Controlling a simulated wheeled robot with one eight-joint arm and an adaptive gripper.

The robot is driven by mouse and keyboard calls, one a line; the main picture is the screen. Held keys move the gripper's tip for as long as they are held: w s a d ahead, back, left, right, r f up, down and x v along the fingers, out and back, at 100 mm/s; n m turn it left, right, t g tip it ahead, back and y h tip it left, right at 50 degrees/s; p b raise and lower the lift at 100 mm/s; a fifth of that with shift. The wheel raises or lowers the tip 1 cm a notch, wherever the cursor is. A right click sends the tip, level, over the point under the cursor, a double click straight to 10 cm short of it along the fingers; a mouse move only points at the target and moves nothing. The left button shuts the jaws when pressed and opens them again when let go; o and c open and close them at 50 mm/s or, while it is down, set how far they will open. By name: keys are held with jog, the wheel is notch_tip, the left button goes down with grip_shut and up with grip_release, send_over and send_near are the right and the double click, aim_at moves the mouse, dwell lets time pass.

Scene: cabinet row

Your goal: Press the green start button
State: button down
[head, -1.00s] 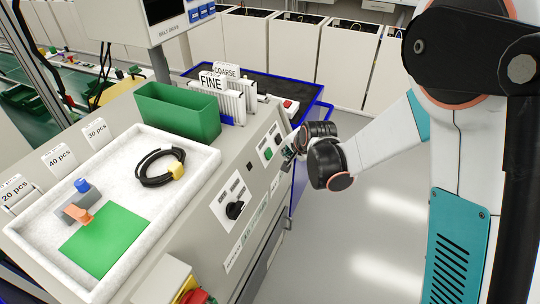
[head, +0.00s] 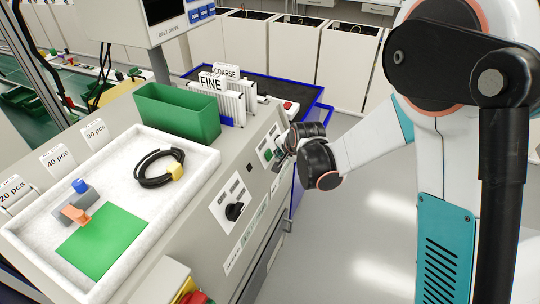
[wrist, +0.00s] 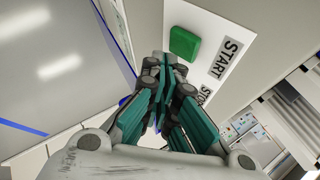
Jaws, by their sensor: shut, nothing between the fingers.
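The green start button (wrist: 185,43) is a square green cap on a white plate, beside a START label (wrist: 226,58), in the wrist view. In the head view the button (head: 268,155) shows small on the cabinet's sloped front face. My gripper (wrist: 165,60) is shut and empty, its tips just beside and below the button in the wrist view. In the head view my gripper (head: 281,150) is close to the panel, right of the button. I cannot tell whether the tips touch the panel. The second label under START is partly hidden by the fingers.
A black rotary knob (head: 234,211) sits on the same face, nearer the camera. A white tray (head: 205,170) and a green bin (head: 178,112) are on top. A red button (head: 288,105) is farther back. The floor (head: 370,240) to the right is clear.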

jog(key=shift+a+f, duration=0.1)
jog(key=shift+a, duration=0.05)
dwell(0.8)
jog(key=shift+w+a, duration=0.15)
jog(key=shift+a, duration=0.05)
jog(key=shift+w+a+f+b, duration=0.1)
jog(key=shift+a+f+b, duration=0.1)
jog(key=shift+a+b, duration=0.25)
dwell(0.7)
jog(key=shift+d, duration=0.15)
jog(key=shift+s+d+r, duration=0.3)
jog(key=shift+d, duration=0.35)
jog(key=shift+d, duration=0.1)
jog(key=shift+s+d+r+p, duration=0.2)
jog(key=shift+s+d+r, duration=0.1)
jog(key=shift+d, duration=0.4)
jog(key=shift+s+d+r+p, duration=0.2)
jog(key=shift+d+r, duration=0.15)
jog(key=shift+d, duration=0.35)
jog(key=shift+s+d+r+p, duration=0.15)
jog(key=shift+s+d+r, duration=0.15)
jog(key=shift+d, duration=0.4)
